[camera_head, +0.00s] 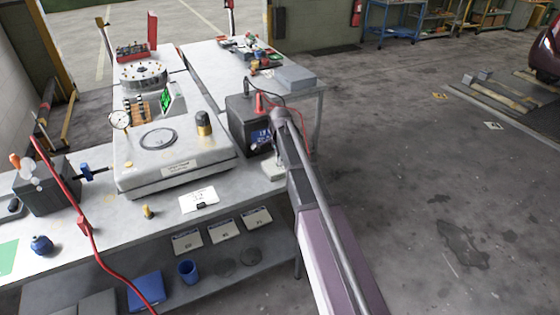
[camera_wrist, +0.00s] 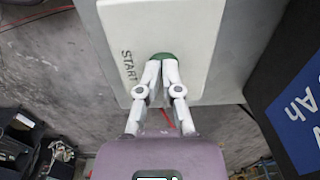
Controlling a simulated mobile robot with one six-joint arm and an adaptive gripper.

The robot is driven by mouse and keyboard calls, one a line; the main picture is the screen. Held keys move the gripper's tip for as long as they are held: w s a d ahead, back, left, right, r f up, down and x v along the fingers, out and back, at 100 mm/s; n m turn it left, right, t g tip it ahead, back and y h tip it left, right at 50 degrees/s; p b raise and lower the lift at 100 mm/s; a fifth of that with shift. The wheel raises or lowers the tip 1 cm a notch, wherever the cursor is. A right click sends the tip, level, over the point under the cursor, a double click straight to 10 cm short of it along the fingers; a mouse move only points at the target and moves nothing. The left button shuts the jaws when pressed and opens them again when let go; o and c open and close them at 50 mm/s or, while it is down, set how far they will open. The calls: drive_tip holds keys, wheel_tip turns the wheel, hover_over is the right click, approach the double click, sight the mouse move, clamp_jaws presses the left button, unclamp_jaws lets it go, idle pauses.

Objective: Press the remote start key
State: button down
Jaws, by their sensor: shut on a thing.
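The remote start box (camera_wrist: 180,25) is a pale plate marked START in the wrist view. Its green key (camera_wrist: 162,56) shows behind my fingertips. My gripper (camera_wrist: 160,66) has its two fingers drawn together over the key, which they partly hide. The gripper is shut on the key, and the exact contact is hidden. In the head view the pale remote box (camera_head: 268,170) lies at the bench's right end, beside the black battery, partly behind my arm.
The black battery (camera_head: 243,118) with a red clamp and cables stands close by; its blue label shows in the wrist view (camera_wrist: 304,105). A scale-like platform (camera_head: 195,160) fills the bench middle.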

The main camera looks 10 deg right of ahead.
drive_tip(key=shift+s+p, duration=0.25)
drive_tip(key=shift+p, duration=0.1)
drive_tip(key=shift+w+r+p, duration=0.2)
drive_tip(key=shift+r+p, duration=0.2)
drive_tip(key=shift+p, duration=0.2)
wheel_tip(320, 180, up, 13)
drive_tip(key=p, duration=1.3)
drive_tip(key=shift+r, duration=0.1)
drive_tip(key=s+f+n+b, duration=0.2)
drive_tip(key=s+n, duration=1.3)
drive_tip(key=s, duration=1)
drive_tip(key=shift+s+a, duration=0.2)
drive_tip(key=shift+a, duration=0.15)
drive_tip(key=shift+f, duration=0.1)
idle(0.5)
idle(0.6)
